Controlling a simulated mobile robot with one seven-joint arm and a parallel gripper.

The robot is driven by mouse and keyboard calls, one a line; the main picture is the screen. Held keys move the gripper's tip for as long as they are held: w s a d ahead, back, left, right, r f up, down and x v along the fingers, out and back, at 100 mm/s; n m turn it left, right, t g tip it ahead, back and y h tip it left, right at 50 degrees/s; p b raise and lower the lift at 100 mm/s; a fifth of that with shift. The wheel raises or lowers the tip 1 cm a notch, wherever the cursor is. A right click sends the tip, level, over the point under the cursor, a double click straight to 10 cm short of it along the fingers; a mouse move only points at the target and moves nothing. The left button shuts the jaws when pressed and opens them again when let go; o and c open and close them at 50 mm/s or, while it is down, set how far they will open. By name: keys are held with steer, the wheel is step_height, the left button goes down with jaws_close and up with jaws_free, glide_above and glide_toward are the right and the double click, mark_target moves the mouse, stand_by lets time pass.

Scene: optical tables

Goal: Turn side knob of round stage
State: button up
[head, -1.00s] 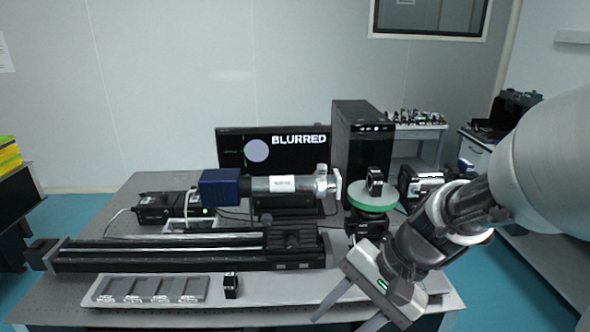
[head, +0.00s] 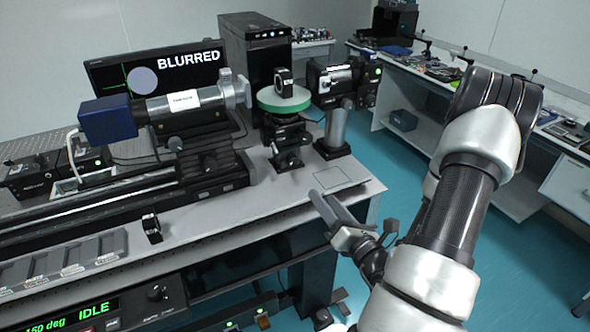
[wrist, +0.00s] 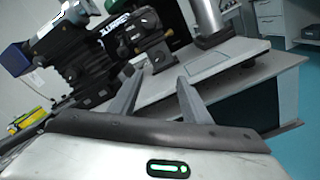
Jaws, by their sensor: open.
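The round stage has a green disc (head: 284,98) on top, carrying a small black square-framed optic (head: 284,80). Below the disc is a black mount (head: 287,138) with small knobs, standing near the table's right end. The side knob is too small to single out. My gripper (head: 325,198) is open and empty, near the table's front right edge, in front of and below the round stage and apart from it. In the wrist view my two fingers (wrist: 160,78) stand spread with a gap between them, pointing toward the table top and dark equipment.
A blue-ended laser tube (head: 185,103) on a black rail lies left of the stage. A camera on a post (head: 333,127) stands close on its right. A black computer tower (head: 256,52) is behind. The table top (head: 262,190) in front of the stage is mostly clear.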

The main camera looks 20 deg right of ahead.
mark_target(294, 163)
steer(key=w+b, duration=0.1)
steer(key=b, duration=0.1)
steer(key=w+b, duration=0.2)
steer(key=b, duration=0.1)
steer(key=w+b, duration=0.1)
steer(key=b, duration=0.1)
steer(key=shift+w+a+f, duration=0.1)
steer(key=shift+w+f, duration=0.1)
steer(key=shift+f, duration=0.2)
steer(key=w, duration=0.4)
steer(key=w+b, duration=0.1)
steer(key=w, duration=0.6)
steer(key=shift+w+a+r+b, duration=0.25)
steer(key=shift+w+r+b, duration=0.05)
steer(key=shift+w+r, duration=0.1)
steer(key=c, duration=1)
steer(key=shift+c, duration=0.2)
steer(key=shift+n, duration=0.3)
